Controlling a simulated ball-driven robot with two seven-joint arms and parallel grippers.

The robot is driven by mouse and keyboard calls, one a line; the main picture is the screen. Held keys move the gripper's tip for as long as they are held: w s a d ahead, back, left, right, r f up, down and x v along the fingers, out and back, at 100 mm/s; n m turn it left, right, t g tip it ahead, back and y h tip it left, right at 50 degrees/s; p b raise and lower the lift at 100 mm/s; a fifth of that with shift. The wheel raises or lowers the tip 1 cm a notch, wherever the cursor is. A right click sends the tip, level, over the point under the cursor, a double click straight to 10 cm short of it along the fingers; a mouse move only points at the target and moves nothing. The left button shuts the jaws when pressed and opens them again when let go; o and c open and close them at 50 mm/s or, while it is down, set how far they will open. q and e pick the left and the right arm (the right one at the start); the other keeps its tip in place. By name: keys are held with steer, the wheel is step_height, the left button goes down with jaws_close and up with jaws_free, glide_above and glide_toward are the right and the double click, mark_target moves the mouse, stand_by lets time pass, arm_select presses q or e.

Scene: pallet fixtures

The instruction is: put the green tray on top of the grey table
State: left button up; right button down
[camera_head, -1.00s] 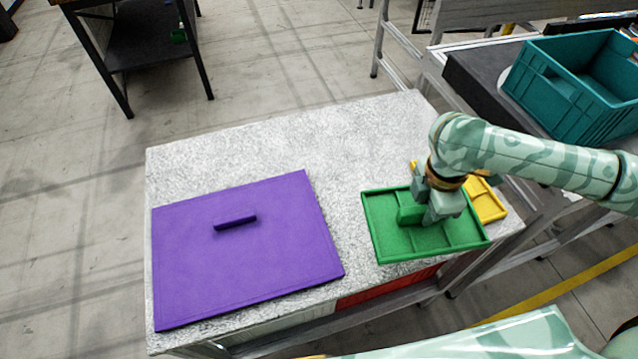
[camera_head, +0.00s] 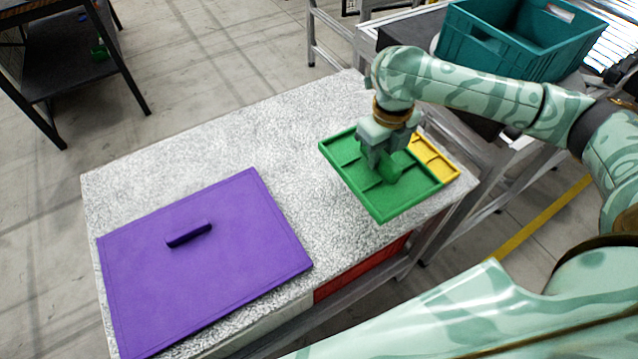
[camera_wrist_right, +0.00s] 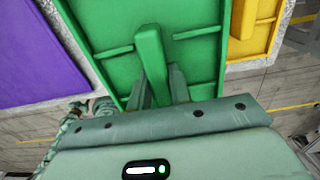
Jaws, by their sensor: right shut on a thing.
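The green tray (camera_head: 400,199) is over the right end of the speckled grey table (camera_head: 240,140), with its corner pointing to the front. My right gripper (camera_head: 382,164) points down and is shut on the raised green handle in the tray's middle. The right wrist view shows the fingers (camera_wrist_right: 160,88) on both sides of that handle, with the tray floor (camera_wrist_right: 200,65) around it. The tray partly hides a yellow tray (camera_head: 437,158) at the table's right end. I cannot tell whether the green tray touches the table. My left gripper is not in view.
A flat purple board (camera_head: 220,265) with a handle covers the table's left front. The table's back middle is bare. A teal crate (camera_head: 485,52) stands on another surface at the back right. A dark shelf unit (camera_head: 65,85) stands at the back left.

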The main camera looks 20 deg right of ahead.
mark_target(336, 165)
steer(key=w+a+f+b, duration=0.1)
steer(key=a+f, duration=0.1)
steer(key=a+f+b, duration=0.1)
steer(key=a+f, duration=0.2)
steer(key=w+a+f+b, duration=0.1)
steer(key=a+f, duration=0.1)
steer(key=a, duration=0.1)
steer(key=shift+w+f, duration=0.2)
steer(key=shift+w, duration=0.15)
steer(key=f+b, duration=0.1)
steer(key=f, duration=0.1)
steer(key=f+b, duration=0.1)
steer(key=shift+a+f, duration=0.2)
steer(key=shift+f, duration=0.15)
steer(key=shift+r, duration=0.2)
steer(key=shift+f, duration=0.15)
steer(key=c, duration=1.3)
jaws_free()
step_height(336, 165, up, 12)
steer(key=p, duration=0.5)
steer(key=shift+r+p, duration=0.2)
steer(key=shift+p, duration=0.1)
